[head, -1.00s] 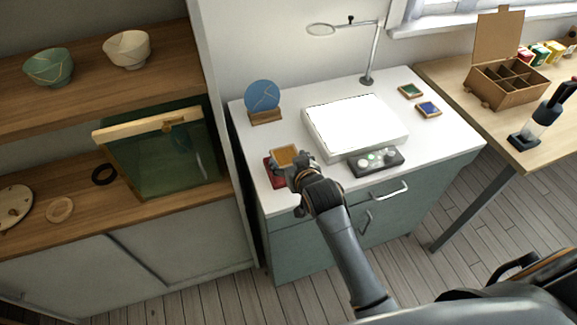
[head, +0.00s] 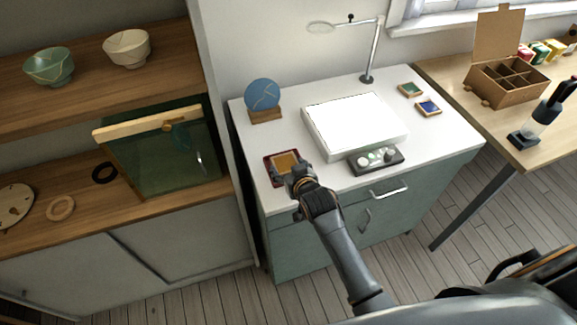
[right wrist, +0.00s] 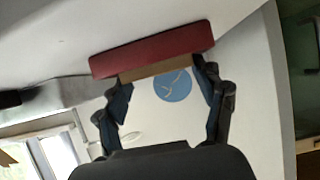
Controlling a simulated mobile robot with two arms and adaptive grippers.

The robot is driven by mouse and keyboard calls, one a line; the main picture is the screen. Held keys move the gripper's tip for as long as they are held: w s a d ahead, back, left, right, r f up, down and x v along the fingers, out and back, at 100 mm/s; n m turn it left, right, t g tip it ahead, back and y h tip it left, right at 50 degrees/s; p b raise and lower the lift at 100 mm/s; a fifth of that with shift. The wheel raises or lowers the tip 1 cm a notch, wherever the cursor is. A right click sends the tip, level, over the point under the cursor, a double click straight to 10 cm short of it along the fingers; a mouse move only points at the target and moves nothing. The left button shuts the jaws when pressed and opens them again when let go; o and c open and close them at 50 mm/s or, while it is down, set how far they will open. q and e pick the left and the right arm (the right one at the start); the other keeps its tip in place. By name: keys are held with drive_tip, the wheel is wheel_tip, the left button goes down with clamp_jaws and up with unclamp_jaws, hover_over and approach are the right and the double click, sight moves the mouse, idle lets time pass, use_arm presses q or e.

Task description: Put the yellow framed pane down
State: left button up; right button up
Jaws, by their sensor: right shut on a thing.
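The yellow framed pane (head: 286,159), an amber square in a thin wooden frame, is at the front left of the white cabinet top. It is over a dark red pad (head: 269,165), whose rim shows around it. My right gripper (head: 297,174) is shut on the pane's near edge. In the right wrist view, the wooden frame edge (right wrist: 160,70) is between my fingertips (right wrist: 164,77), right against the red pad (right wrist: 150,48). I cannot tell whether the pane bears fully on the pad. My left gripper is out of view.
A lit white panel (head: 352,124) and a control box (head: 376,158) stand right of the pane. A blue disc (head: 262,94) on a wooden stand is behind it. Green (head: 410,89) and blue (head: 428,106) framed panes lie at the back right. Shelves (head: 150,205) stand left.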

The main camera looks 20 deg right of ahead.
drive_tip(key=shift+f, duration=0.2)
drive_tip(key=o, duration=1.3)
drive_tip(key=shift+r, duration=0.1)
